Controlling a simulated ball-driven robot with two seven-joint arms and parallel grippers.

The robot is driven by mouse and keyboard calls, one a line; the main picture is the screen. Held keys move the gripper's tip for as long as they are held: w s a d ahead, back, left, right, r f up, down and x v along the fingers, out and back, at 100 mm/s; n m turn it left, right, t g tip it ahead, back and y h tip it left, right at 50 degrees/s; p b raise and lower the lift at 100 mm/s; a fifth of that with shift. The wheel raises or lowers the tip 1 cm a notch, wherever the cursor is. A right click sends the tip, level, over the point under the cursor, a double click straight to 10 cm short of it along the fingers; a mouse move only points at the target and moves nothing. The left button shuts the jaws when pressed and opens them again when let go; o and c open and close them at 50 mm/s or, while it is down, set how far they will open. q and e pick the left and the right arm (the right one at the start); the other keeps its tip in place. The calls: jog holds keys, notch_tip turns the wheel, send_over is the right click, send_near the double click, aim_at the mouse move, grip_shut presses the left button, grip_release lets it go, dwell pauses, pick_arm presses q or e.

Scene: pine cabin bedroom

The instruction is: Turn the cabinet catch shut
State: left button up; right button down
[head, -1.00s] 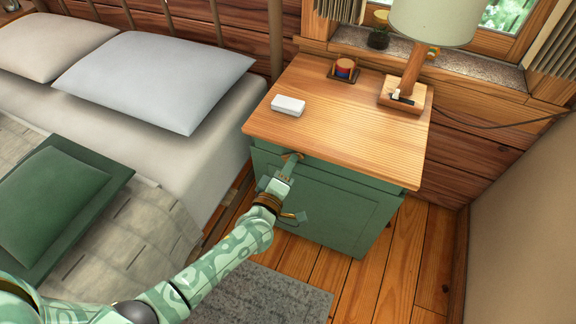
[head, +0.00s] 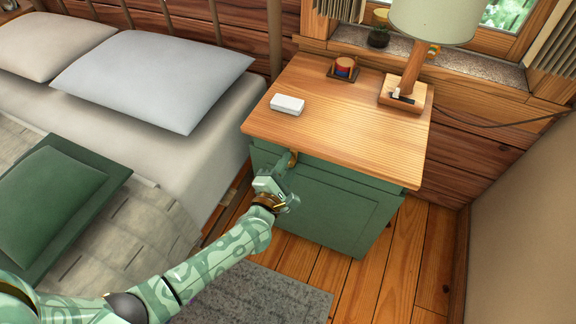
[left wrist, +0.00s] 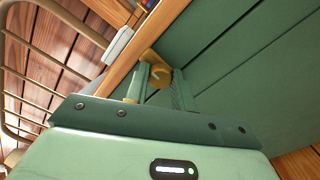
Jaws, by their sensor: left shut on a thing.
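The green cabinet (head: 325,205) with a wooden top stands beside the bed, its front towards me. Its small brass-coloured catch (head: 293,158) is at the upper left of the front, just under the top. My left gripper (head: 287,166) reaches in from the lower left and is shut on the catch. In the left wrist view the catch (left wrist: 152,62) shows between the two green fingers (left wrist: 160,84), beside the edge of the wooden top. The fingers hide part of it, so I cannot tell its exact angle. My right gripper is not in view.
On the cabinet top (head: 335,125) are a white box (head: 287,105), a small round tin in a holder (head: 343,69) and a lamp (head: 410,60). The bed (head: 215,140) is close on the left. A grey rug (head: 265,297) lies on the floor in front.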

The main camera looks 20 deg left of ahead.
pick_arm(q)
jog(key=shift+f+n, duration=0.1)
jog(key=shift+n, duration=0.4)
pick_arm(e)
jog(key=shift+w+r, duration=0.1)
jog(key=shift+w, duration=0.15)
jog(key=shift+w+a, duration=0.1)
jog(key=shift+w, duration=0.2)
pick_arm(q)
jog(key=o, duration=1)
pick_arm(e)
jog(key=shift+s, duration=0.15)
pick_arm(q)
jog(key=shift+s, duration=0.15)
